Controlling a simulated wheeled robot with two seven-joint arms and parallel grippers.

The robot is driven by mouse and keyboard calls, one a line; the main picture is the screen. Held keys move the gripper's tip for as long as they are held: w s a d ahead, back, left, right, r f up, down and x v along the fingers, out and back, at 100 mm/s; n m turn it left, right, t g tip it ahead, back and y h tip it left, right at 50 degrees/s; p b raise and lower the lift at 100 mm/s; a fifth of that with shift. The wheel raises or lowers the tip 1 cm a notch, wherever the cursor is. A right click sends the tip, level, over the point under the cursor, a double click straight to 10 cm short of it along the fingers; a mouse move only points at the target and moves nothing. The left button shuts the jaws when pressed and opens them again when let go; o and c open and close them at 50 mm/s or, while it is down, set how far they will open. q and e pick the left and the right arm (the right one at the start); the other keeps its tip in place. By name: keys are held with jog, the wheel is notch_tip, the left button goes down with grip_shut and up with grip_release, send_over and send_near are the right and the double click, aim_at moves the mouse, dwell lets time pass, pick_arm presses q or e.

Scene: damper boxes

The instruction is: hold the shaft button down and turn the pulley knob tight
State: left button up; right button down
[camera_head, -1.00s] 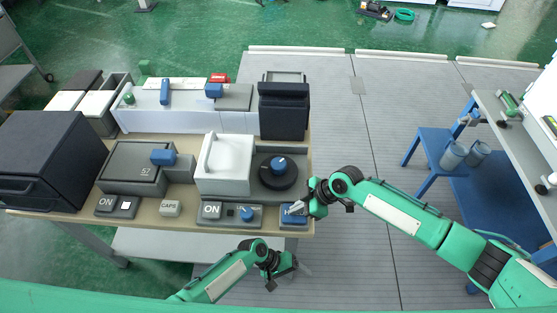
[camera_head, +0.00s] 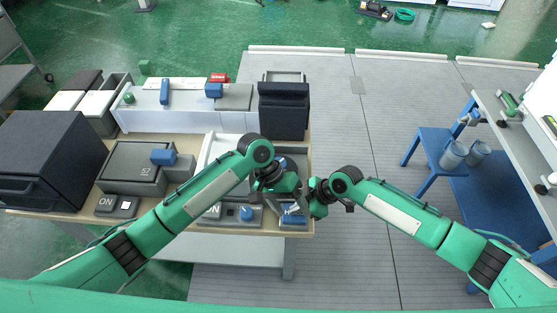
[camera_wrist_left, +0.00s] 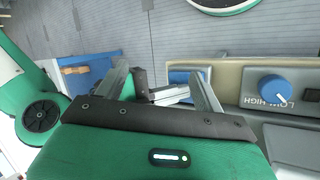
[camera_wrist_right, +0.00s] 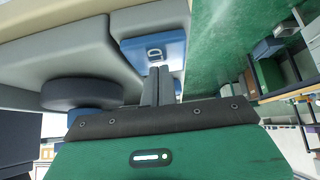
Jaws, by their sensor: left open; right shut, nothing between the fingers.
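The blue shaft button (camera_head: 293,221) sits on a grey base at the table's front right corner. It also shows in the left wrist view (camera_wrist_left: 180,77) and, with a white label, in the right wrist view (camera_wrist_right: 160,47). My right gripper (camera_wrist_right: 154,72) is shut and empty, its tips at the button's edge; I cannot tell whether it is pressed. The pulley, a dark disc (camera_wrist_right: 82,93) with a blue knob, is mostly hidden behind my left arm in the head view; a bit of its knob (camera_head: 281,161) shows.
A blue LOW/HIGH knob (camera_wrist_left: 275,89) stands left of the button in the head view. A dark box (camera_head: 284,108) stands behind the pulley. A blue stand (camera_head: 440,155) is at the right.

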pick_arm(q)
jog(key=w+a+r+n+t+y, duration=0.2)
jog(key=w+r+n+y, duration=0.15)
jog(key=w, duration=0.55)
jog(key=w+a+r+n+t+y, duration=0.2)
jog(key=w+r, duration=0.2)
jog(key=w, duration=0.5)
jog(key=shift+m, duration=0.25)
jog(key=f, duration=1.1)
jog(key=shift+w+f, duration=0.2)
jog(key=shift+f, duration=0.05)
jog(key=c, duration=1)
